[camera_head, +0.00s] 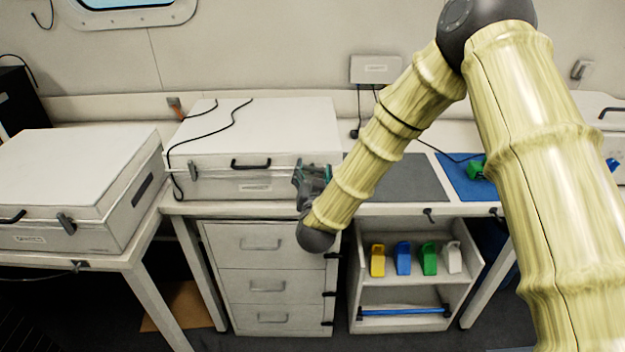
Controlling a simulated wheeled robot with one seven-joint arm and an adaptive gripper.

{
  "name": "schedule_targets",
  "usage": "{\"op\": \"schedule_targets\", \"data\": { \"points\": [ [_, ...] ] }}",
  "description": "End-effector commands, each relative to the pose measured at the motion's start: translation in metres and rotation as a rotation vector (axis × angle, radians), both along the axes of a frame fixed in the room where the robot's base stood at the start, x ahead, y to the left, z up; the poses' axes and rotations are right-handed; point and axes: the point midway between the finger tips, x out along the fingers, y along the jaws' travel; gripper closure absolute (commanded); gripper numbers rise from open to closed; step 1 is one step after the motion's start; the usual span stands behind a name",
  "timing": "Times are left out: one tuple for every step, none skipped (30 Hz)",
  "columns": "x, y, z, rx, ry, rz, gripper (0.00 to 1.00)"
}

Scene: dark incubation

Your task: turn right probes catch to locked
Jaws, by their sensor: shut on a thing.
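The white case (262,130) in the middle of the bench has its lid down, with a black handle (251,164) and a small label (255,187) on the front, too small to read. My gripper (312,172) is at the right end of this case's front, by the seam between lid and body. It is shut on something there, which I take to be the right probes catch. The gripper hides the catch, so I cannot tell which way it is turned.
Another closed white case (70,165) stands on the left table. Black cables (235,118) lie over the middle case's lid. A grey mat (405,178) and a blue mat (462,182) lie to the right. Drawers (266,268) and a shelf cart (415,293) stand below.

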Motion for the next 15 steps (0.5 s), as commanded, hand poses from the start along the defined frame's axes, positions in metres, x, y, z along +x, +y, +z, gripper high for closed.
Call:
{"op": "schedule_targets", "data": {
  "points": [
    [0.0005, -0.0016, -0.0056, 0.045, 0.0, -0.002, 0.62],
    [0.0005, -0.002, -0.0057, 0.073, 0.0, -0.002, 0.62],
    [0.0003, -0.0016, -0.0057, 0.111, 0.0, -0.002, 0.62],
    [0.0003, -0.0017, -0.0055, 0.141, 0.001, -0.002, 0.62],
    [0.0005, -0.0022, -0.0055, 0.169, 0.002, -0.002, 0.62],
    [0.0004, -0.0022, -0.0057, 0.207, 0.003, -0.002, 0.62],
    [0.0003, -0.002, -0.0056, 0.236, 0.003, -0.002, 0.62],
    [0.0005, -0.0021, -0.0056, 0.264, 0.004, -0.002, 0.62],
    [0.0006, -0.0026, -0.0058, 0.302, 0.005, -0.002, 0.62],
    [0.0006, -0.0025, -0.0061, 0.331, 0.006, -0.002, 0.62],
    [0.0006, -0.0025, -0.006, 0.359, 0.007, -0.002, 0.62],
    [0.0006, -0.0028, -0.0062, 0.398, 0.008, -0.002, 0.62],
    [0.0006, -0.0029, -0.0065, 0.426, 0.009, -0.002, 0.62],
    [0.0005, -0.003, -0.0066, 0.454, 0.01, -0.002, 0.62],
    [0.0005, -0.0031, -0.0065, 0.494, 0.011, -0.002, 0.62]
  ]
}}
